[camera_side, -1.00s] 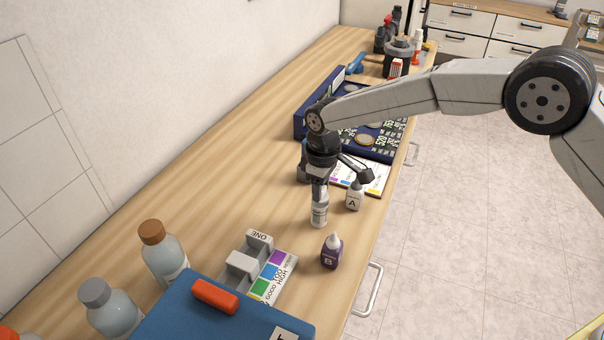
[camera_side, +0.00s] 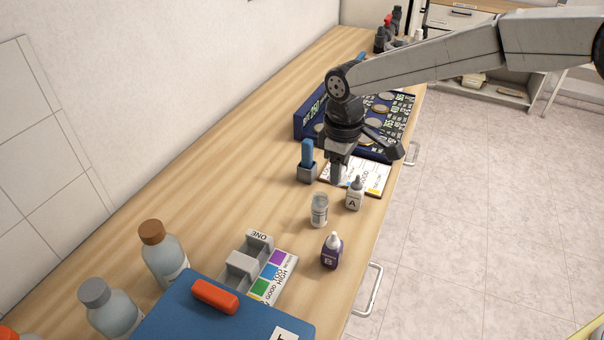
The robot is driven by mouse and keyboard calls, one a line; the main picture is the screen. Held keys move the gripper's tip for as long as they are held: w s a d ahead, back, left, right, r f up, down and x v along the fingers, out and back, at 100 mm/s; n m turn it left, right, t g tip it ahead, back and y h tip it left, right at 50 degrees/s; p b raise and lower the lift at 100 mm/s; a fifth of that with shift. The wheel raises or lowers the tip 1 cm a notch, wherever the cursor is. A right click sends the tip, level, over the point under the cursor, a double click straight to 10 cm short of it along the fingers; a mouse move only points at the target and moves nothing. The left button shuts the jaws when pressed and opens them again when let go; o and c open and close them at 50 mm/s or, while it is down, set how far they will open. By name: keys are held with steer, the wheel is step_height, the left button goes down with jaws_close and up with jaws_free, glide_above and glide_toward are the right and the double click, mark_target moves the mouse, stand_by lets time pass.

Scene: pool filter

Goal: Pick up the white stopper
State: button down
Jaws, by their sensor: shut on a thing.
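My gripper (camera_side: 338,162) is shut on the white stopper (camera_side: 337,176), pointing down. The stopper is small and partly hidden by the fingers, and it shows against the white card behind it. The clear glass vial (camera_side: 319,212) stands upright on the bench, in front and to the left of my gripper. Its top looks open, and my gripper is apart from it.
A small grey holder with a blue item (camera_side: 307,165) is left of my gripper. A grey block (camera_side: 241,268) and blue case (camera_side: 180,312) are in front.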

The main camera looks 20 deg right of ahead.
steer(key=s+d+r, duration=0.3)
steer(key=s+r, duration=0.1)
steer(key=s, duration=0.4)
steer(key=shift+s+d+r, duration=0.15)
steer(key=shift+s+r, duration=0.05)
steer(key=shift+s, duration=0.2)
steer(key=shift+w, duration=0.15)
stand_by(0.3)
steer(key=w+a+f, duration=0.2)
steer(key=w, duration=0.4)
steer(key=w+a+f, duration=0.3)
steer(key=w, duration=0.3)
steer(key=shift+w+n, duration=0.3)
steer(key=shift+w, duration=0.05)
steer(key=shift+f, duration=0.2)
steer(key=shift+f, duration=3)
steer(key=shift+f, duration=0.15)
